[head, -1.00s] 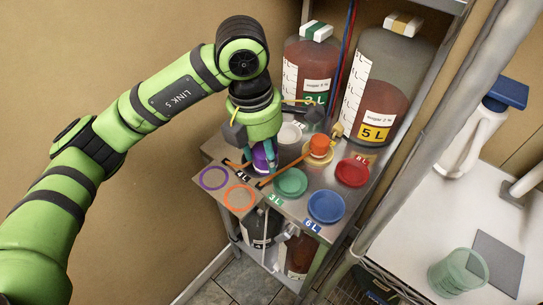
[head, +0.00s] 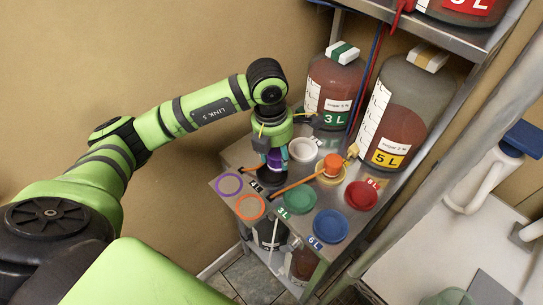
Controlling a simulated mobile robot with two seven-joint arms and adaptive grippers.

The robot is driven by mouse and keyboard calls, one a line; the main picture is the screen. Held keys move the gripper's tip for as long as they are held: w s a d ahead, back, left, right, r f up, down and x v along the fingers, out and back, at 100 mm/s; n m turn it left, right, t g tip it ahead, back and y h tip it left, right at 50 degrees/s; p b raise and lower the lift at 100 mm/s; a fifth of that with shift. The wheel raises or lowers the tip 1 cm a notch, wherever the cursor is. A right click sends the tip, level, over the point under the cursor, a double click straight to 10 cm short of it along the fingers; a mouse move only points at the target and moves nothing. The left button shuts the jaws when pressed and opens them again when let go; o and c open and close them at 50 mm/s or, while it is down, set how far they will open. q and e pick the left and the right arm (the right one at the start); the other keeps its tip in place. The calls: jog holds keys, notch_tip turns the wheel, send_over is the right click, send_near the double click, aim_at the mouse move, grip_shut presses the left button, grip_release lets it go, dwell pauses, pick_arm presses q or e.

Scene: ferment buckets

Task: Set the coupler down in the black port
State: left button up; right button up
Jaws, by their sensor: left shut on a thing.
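My left gripper (head: 273,158) is shut on the purple coupler (head: 275,160), which is partly hidden by the fingers. The gripper points down over the steel top. The dark round black port (head: 268,178) shows just below the coupler, near the 4 L label. I cannot tell whether the coupler touches the port or is a little above it. My right gripper is out of view.
An orange coupler (head: 332,163) with an orange bar stands close to the right. White (head: 303,149), green (head: 299,200), blue (head: 331,226) and red (head: 361,195) ports surround the spot. Two large bottles (head: 335,85) (head: 398,110) stand behind. Purple (head: 229,184) and orange (head: 249,206) rings lie in front, left.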

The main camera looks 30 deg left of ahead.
aim_at(271, 163)
pick_arm(q)
jog(key=shift+w+a+f, duration=0.15)
jog(key=shift+a+f, duration=0.35)
jog(key=shift+a, duration=0.35)
notch_tip(271, 163, down, 4)
jog(key=shift+r+p, duration=0.1)
jog(key=shift+p, duration=1.15)
jog(key=shift+f, duration=0.2)
jog(key=shift+f, duration=0.1)
jog(key=o, duration=0.8)
jog(key=shift+f+b, duration=0.1)
jog(key=shift+b, duration=0.2)
jog(key=o, duration=0.4)
jog(key=shift+o, duration=0.2)
jog(key=shift+r, duration=0.2)
